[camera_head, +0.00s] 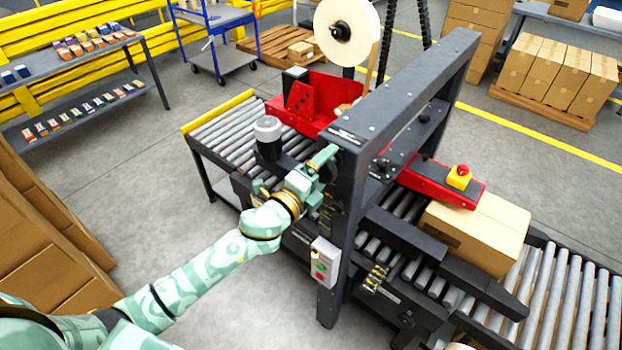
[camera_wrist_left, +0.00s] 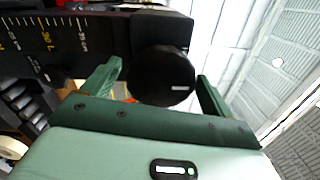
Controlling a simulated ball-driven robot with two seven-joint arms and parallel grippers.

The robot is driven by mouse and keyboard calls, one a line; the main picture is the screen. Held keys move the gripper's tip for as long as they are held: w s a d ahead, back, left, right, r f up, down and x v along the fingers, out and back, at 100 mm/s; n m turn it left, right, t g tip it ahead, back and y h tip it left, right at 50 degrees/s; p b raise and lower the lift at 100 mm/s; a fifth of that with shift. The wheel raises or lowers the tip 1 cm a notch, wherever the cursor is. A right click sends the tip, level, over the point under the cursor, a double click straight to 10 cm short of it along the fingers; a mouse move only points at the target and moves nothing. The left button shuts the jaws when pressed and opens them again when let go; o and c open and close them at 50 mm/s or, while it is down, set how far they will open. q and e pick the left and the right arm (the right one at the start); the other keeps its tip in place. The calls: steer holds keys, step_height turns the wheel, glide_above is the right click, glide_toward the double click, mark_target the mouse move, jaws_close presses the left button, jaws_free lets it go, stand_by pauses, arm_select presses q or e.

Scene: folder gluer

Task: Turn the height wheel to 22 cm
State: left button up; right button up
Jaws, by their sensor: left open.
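The height wheel is a black round knob (camera_wrist_left: 160,78) with a small white mark, at the centre of the left wrist view. My left gripper (camera_wrist_left: 160,72) is open, with one green finger on each side of the knob. There are gaps beside the knob, and I cannot tell whether either finger touches it. A black scale (camera_wrist_left: 62,38) with white and yellow ticks lies left of the knob; its reading is too unclear to tell. In the head view my left gripper (camera_head: 326,172) is at the side of the machine's black frame (camera_head: 350,190) and hides the wheel. My right gripper is not seen.
A carton (camera_head: 478,232) lies on the rollers under a red arm with an emergency stop (camera_head: 459,177). A grey-topped black cylinder (camera_head: 268,135) stands left of the gripper.

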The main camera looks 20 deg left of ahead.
arm_select(q)
steer(key=b+v, duration=0.3)
steer(key=v, duration=1.3)
steer(key=shift+b, duration=0.35)
steer(key=shift+a, duration=0.1)
steer(key=s+a+f+n+g+y+b, duration=0.2)
steer(key=a+f+n, duration=0.2)
steer(key=f, duration=0.8)
steer(key=s+a+f+n+g+y+b, duration=0.1)
steer(key=s+a+f+n+g+y, duration=0.2)
steer(key=f, duration=1)
steer(key=s+a+f+n+g+y+b, duration=0.15)
steer(key=a+f+n, duration=0.25)
steer(key=f, duration=0.8)
steer(key=s+a+f+n+g+b, duration=0.2)
steer(key=s+f+n+g+b, duration=0.35)
steer(key=s+f, duration=1.05)
steer(key=s+d+f+n+g+b, duration=0.1)
steer(key=s+d+f+g+b, duration=0.1)
steer(key=s+f, duration=0.4)
steer(key=s+d+f+n+g+b, duration=0.2)
steer(key=s+d+f+b, duration=0.3)
steer(key=f, duration=0.5)
steer(key=shift+s+d+f+g, duration=0.25)
steer(key=shift+s+d, duration=0.25)
steer(key=shift+s, duration=0.4)
